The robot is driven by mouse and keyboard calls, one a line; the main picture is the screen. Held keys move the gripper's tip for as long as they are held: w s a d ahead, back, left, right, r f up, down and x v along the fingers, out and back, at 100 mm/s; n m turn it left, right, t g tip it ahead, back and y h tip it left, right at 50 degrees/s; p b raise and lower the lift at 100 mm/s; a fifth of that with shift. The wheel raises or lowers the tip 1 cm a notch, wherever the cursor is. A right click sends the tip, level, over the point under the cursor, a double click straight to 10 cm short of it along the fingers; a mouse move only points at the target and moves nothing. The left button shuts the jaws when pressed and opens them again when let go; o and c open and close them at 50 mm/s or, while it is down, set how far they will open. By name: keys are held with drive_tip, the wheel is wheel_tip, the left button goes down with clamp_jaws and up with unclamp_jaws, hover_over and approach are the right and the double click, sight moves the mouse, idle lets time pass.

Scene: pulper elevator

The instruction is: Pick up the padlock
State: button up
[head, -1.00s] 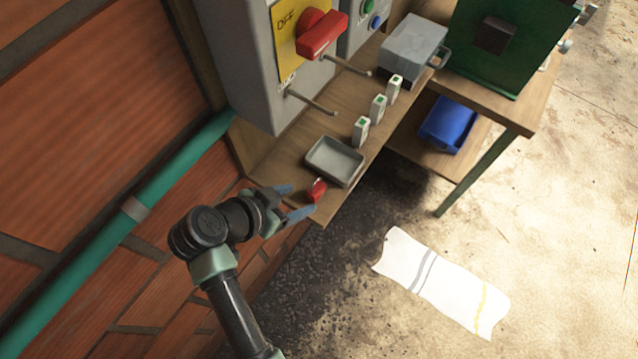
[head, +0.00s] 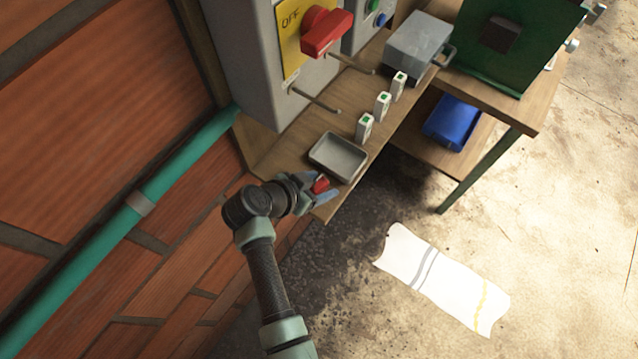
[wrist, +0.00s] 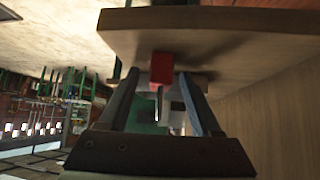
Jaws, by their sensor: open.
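The padlock (head: 320,185) is a small red block on the wooden shelf (head: 268,163), just in front of the grey tray. In the wrist view the red padlock (wrist: 162,68) shows with a pale metal shackle pointing down in the picture, between the two fingers. My gripper (head: 322,188) is open at the shelf's near end, with one finger on each side of the padlock. In the wrist view my gripper (wrist: 160,85) shows a gap between each finger and the shackle. I cannot tell whether a finger touches the red body.
The grey tray (head: 338,157) sits right behind the padlock. Several small white units (head: 365,127) stand beyond it. A grey cabinet with a red switch (head: 326,33) and protruding rods is above the shelf. A brick wall (head: 90,130) with a green pipe is at left.

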sight(320, 177)
clamp_jaws()
idle(0.3)
drive_tip(key=shift+r, duration=0.1)
drive_tip(key=shift+s+d+r, duration=0.1)
drive_tip(key=shift+d+r, duration=0.05)
drive_tip(key=shift+r, duration=0.2)
wheel_tip(320, 177, up, 6)
drive_tip(key=shift+b, duration=0.3)
drive_tip(key=s+d+b, duration=0.2)
drive_tip(key=s+d, duration=0.9)
drive_tip(key=d, duration=0.5)
drive_tip(key=shift+s+b, duration=0.25)
drive_tip(key=shift+b, duration=0.1)
